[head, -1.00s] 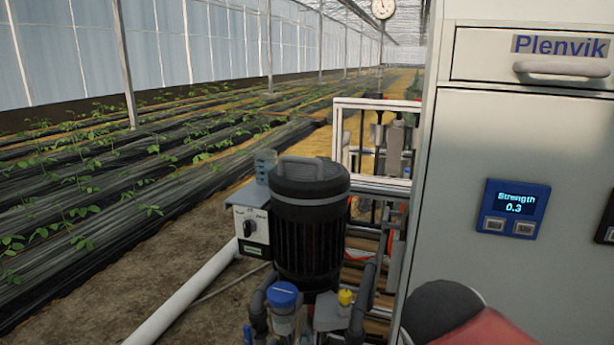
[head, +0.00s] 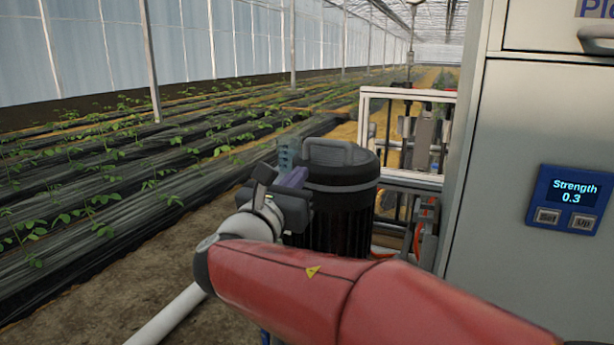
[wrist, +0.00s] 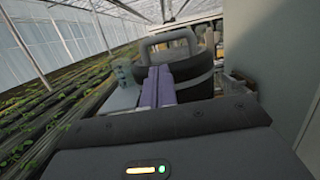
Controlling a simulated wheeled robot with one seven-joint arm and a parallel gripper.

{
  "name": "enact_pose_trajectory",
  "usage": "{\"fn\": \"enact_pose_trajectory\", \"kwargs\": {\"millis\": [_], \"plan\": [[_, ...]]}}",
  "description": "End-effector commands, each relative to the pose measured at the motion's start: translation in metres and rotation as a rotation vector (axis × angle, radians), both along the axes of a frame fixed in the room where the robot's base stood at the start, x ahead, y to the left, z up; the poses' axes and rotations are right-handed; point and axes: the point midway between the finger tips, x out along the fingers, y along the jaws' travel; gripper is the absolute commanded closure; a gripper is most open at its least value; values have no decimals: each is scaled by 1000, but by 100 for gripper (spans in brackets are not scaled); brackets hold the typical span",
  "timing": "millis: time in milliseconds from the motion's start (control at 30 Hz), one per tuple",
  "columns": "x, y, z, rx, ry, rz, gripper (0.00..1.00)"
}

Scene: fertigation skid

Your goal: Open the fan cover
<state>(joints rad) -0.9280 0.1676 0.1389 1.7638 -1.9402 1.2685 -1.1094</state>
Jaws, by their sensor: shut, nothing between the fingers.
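The fan cover (head: 342,168) is the dark round cap with a grey loop handle on top of the black ribbed motor (head: 345,220). It sits level on the motor and looks closed. In the wrist view the cover (wrist: 197,68) and its handle (wrist: 170,38) stand just beyond my fingers. My gripper (head: 296,178) is at the cover's left side in the head view. Its purple fingers are together and empty in the wrist view (wrist: 158,80). Whether they touch the cover I cannot tell. My red arm hides the motor's lower part.
A clear beaker (head: 288,152) stands left of the cover, close to my gripper. A grey cabinet (head: 520,130) with a blue strength display (head: 570,198) fills the right. A white frame (head: 410,94) stands behind. A white pipe (head: 165,318) runs along the ground at left.

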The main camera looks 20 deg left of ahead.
Motion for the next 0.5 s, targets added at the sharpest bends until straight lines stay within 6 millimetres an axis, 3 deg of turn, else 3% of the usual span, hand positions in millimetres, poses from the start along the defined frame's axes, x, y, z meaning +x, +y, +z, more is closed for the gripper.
{"fn": "enact_pose_trajectory", "kwargs": {"millis": [300,500], "plan": [[57,-6,11,2,2,-3,100],[75,-8,15,2,2,-3,100]]}}
